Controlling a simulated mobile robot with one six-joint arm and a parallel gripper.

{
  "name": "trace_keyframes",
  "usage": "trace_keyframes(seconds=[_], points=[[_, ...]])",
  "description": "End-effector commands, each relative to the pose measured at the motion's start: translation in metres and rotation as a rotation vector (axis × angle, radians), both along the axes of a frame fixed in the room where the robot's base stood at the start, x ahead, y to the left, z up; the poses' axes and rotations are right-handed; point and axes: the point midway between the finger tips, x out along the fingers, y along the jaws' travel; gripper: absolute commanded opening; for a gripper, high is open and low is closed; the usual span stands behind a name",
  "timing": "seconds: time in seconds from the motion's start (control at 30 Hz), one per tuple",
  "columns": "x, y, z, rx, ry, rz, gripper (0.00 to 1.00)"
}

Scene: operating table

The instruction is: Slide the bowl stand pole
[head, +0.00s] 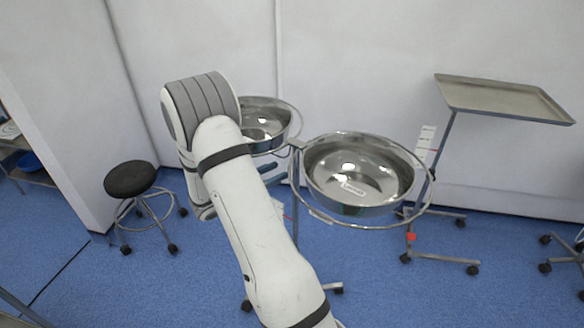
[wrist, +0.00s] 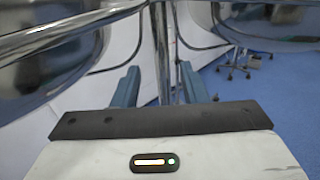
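The bowl stand has two steel bowls in ring holders, one at the right (head: 358,172) and one farther left (head: 266,124), partly hidden by my arm. Its upright pole (head: 295,228) runs down between the rings, partly hidden by my arm. In the wrist view the pole (wrist: 162,55) stands upright between my two blue fingers. My gripper (wrist: 160,85) is open, with a gap on both sides of the pole. In the head view the gripper (head: 268,174) is beside the pole, just below the rings.
A metal tray stand (head: 505,97) on wheels is at the right. A black round stool (head: 130,179) stands at the left. White walls are close behind the stand. Blue floor (head: 180,280) is clear at the lower left.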

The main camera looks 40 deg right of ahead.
Motion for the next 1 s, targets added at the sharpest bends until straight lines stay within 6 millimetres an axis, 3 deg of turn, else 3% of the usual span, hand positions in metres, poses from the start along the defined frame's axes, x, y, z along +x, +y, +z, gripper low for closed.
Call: trace_keyframes(seconds=[0.43, 0.83, 1.0], points=[[-0.005, -0.069, 0.001, -0.001, 0.000, -0.012, 0.39], [-0.006, -0.078, 0.000, 0.000, 0.000, -0.012, 0.39], [-0.006, -0.078, 0.000, 0.000, 0.000, -0.012, 0.25]])
